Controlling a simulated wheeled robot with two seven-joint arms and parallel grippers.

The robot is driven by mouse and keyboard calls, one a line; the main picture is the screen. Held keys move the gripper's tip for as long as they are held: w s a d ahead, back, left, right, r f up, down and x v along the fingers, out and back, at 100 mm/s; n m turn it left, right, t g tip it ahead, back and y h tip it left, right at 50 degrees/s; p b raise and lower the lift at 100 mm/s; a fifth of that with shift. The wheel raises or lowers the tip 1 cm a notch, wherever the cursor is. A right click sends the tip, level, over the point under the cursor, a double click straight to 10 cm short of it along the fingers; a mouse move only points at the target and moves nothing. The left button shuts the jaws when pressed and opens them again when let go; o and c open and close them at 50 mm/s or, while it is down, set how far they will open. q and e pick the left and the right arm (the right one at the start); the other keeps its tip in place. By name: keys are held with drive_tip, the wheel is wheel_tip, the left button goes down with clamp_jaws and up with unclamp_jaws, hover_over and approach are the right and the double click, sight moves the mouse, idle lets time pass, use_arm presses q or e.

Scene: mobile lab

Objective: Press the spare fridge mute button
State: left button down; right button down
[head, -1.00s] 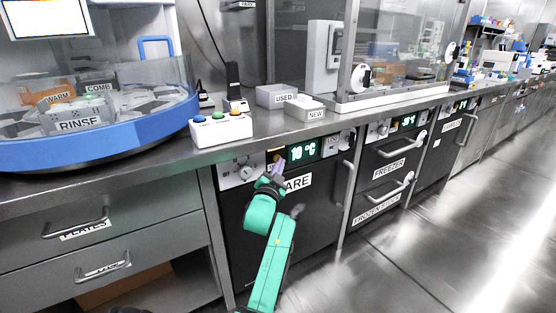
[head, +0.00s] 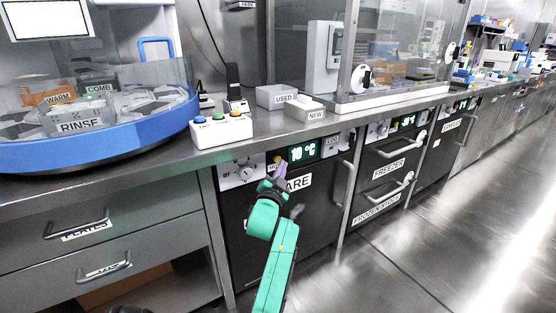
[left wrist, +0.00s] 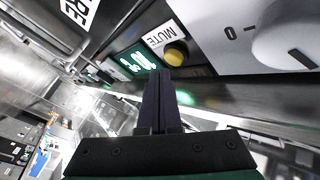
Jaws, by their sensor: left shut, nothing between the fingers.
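The spare fridge (head: 262,219) is a dark-fronted unit under the counter. Its label is partly hidden by my left arm. Its top panel has a green display (head: 303,151) reading 10 °C. The round yellow mute button (left wrist: 176,54) sits beside the MUTE label (left wrist: 160,36) in the left wrist view; it also shows in the head view (head: 277,159), just above my fingertips. My left gripper (left wrist: 157,74) is shut and empty, its tips pointing at the panel close to the button. I cannot tell whether they touch it. My right gripper is not in view.
A dial (left wrist: 297,35) is on the same panel. The fridge handle (head: 345,184) stands out to the right of my arm. The counter edge (head: 250,146) overhangs the panel. A white button box (head: 222,130) stands on the counter. The floor at right is clear.

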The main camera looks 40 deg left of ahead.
use_arm(q)
drive_tip(key=d, duration=0.2)
drive_tip(key=s+d, duration=0.1)
drive_tip(key=d, duration=0.2)
drive_tip(key=shift+s+f+p, duration=0.1)
drive_tip(key=shift+s+p, duration=0.1)
drive_tip(key=shift+p, duration=0.1)
idle(0.5)
drive_tip(key=shift+f, duration=0.1)
